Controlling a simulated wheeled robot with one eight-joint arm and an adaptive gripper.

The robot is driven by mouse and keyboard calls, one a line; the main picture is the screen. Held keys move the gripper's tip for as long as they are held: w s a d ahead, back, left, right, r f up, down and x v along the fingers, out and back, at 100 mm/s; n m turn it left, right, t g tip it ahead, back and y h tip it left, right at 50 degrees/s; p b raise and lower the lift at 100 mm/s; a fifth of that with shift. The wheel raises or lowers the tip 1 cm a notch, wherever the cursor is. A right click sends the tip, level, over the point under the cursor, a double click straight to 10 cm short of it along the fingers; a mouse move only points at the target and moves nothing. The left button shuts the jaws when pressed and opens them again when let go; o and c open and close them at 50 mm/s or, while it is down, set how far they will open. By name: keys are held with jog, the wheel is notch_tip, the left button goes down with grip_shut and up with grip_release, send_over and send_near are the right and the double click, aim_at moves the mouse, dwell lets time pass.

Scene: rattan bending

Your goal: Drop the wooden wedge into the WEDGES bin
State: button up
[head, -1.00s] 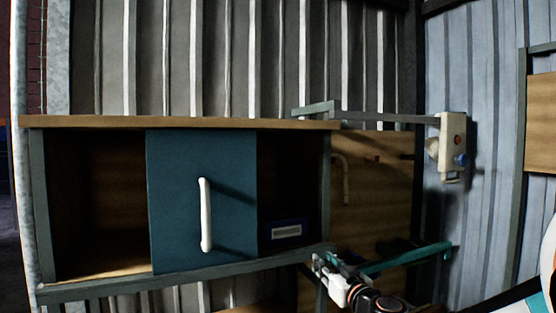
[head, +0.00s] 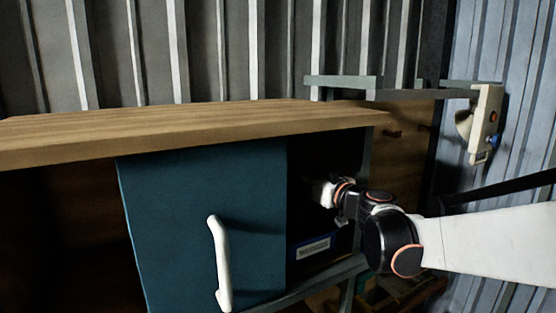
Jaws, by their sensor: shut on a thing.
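My gripper (head: 322,192) reaches into the right-hand opening of the cabinet, above a dark blue bin (head: 344,240). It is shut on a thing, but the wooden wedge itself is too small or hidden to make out. The bin carries a pale label (head: 314,248) on its front, and its writing cannot be read. The inside of the bin is hidden, and the gripper's fingertips are in shadow.
A teal sliding door (head: 205,230) with a white handle (head: 219,262) borders the opening on the left. The wooden cabinet top (head: 190,130) lies above, and the right side post (head: 366,160) stands close to my wrist. A wall-mounted device (head: 484,125) is at the right.

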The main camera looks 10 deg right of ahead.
jog(key=shift+f+b, duration=2)
jog(key=shift+f, duration=0.9)
jog(key=o, duration=1)
jog(key=shift+c, duration=0.2)
jog(key=shift+r, duration=0.15)
notch_tip(320, 180, up, 10)
jog(key=shift+s+f, duration=0.1)
jog(key=shift+s, duration=0.05)
